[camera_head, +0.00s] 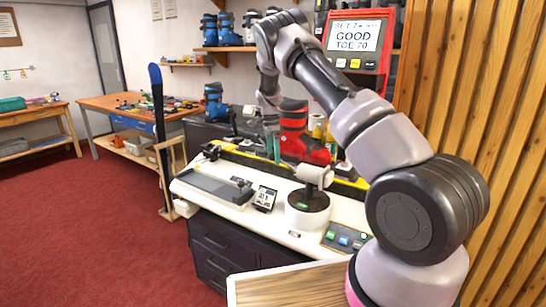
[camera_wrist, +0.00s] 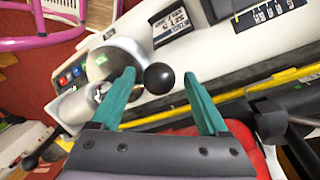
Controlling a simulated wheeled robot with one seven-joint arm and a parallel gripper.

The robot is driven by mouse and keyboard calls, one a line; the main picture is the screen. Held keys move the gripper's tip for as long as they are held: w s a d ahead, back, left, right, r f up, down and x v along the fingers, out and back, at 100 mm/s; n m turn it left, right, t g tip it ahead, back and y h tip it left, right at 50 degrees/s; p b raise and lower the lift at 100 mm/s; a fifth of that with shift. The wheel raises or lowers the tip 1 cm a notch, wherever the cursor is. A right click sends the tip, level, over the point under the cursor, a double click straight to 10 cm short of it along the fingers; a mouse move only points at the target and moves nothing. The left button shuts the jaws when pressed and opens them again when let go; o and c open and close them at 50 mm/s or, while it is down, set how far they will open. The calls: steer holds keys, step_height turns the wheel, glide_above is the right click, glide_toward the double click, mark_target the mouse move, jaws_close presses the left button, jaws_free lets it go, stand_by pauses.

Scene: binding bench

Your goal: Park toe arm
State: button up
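My gripper (camera_wrist: 159,76) is open, its two teal fingers spread apart. A round black knob (camera_wrist: 158,78) shows between the fingertips, with a visible gap on each side; its depth relative to the tips is hard to judge. The toe arm itself is not clearly made out. In the head view my gripper (camera_head: 272,147) points down beside the red boot (camera_head: 300,133), behind the white cylinder (camera_head: 314,175) on its round base (camera_head: 307,208).
A small card display (camera_head: 264,198) and a grey tray (camera_head: 217,187) lie on the white bench top. A button panel (camera_head: 347,238) is at its front right. A yellow strip (camera_head: 245,160) runs behind. A wooden-slat wall (camera_head: 480,90) bounds the right; red carpet (camera_head: 90,230) is clear at left.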

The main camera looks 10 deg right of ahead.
step_height(320, 180, up, 11)
steer(key=w, duration=0.2)
steer(key=shift+a+f, duration=0.2)
steer(key=s+d+r+n+t+y, duration=0.1)
steer(key=s+d+r+n+t, duration=0.15)
steer(key=s+r, duration=0.75)
steer(key=s+d+r+n+t+y, duration=0.25)
steer(key=s+r, duration=0.55)
steer(key=r, duration=0.4)
steer(key=s+n+t+h, duration=0.1)
steer(key=s+n+t, duration=0.3)
steer(key=s, duration=2)
steer(key=n, duration=0.3)
steer(key=shift+s+a+r, duration=0.15)
steer(key=shift+a+r, duration=0.05)
